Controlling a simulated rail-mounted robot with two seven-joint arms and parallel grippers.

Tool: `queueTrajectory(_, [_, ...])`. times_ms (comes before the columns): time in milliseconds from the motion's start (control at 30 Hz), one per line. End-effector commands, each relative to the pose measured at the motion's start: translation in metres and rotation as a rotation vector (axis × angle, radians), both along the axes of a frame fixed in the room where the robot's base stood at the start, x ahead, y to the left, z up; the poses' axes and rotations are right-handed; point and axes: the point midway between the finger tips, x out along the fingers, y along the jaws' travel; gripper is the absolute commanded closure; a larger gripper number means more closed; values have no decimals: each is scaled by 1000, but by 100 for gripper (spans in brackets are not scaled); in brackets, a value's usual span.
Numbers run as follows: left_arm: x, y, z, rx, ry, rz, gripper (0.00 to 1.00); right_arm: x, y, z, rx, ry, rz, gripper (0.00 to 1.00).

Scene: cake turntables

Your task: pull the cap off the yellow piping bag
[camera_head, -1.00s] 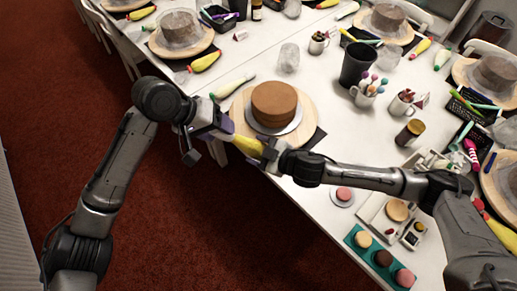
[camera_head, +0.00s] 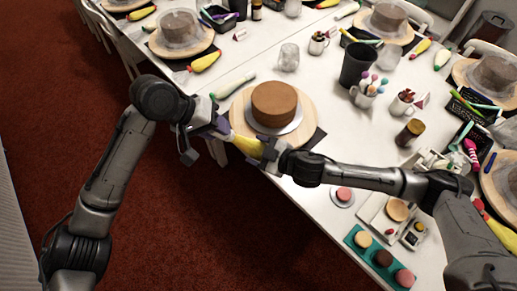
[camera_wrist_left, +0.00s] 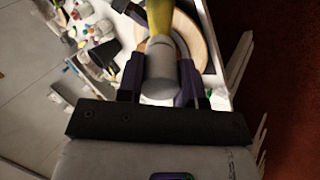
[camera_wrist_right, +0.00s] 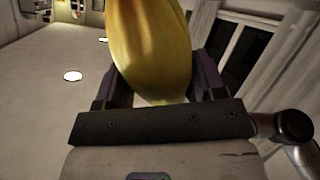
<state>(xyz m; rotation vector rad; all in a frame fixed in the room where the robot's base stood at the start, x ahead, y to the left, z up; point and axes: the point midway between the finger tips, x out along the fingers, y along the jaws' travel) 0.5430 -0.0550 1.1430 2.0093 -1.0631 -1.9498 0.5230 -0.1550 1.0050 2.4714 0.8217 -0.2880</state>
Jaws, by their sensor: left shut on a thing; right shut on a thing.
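The yellow piping bag (camera_head: 246,144) is held between my two grippers, in front of the brown cake (camera_head: 274,104). My right gripper (camera_head: 270,153) is shut on the bag's body, which fills the right wrist view (camera_wrist_right: 150,45). My left gripper (camera_head: 217,130) is shut on the pale grey cap (camera_wrist_left: 159,82), shown in the left wrist view between the fingers. The yellow of the bag (camera_wrist_left: 160,18) shows just beyond the cap there. I cannot tell whether the cap and bag still touch.
The cake stands on a round wooden turntable (camera_head: 238,118) close behind the grippers. A pale green-tipped piping bag (camera_head: 233,84) lies to its left. A black cup (camera_head: 357,64) and jars stand to the right. Red floor is open in front of the table.

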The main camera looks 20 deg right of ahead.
Motion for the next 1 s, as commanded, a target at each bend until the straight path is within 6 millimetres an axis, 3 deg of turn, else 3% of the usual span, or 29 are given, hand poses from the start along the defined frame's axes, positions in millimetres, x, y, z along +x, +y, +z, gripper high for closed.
queueTrajectory(1000, [5, 30, 43, 0, -1, 1, 89, 0, 0, 1, 1, -2, 0, 44])
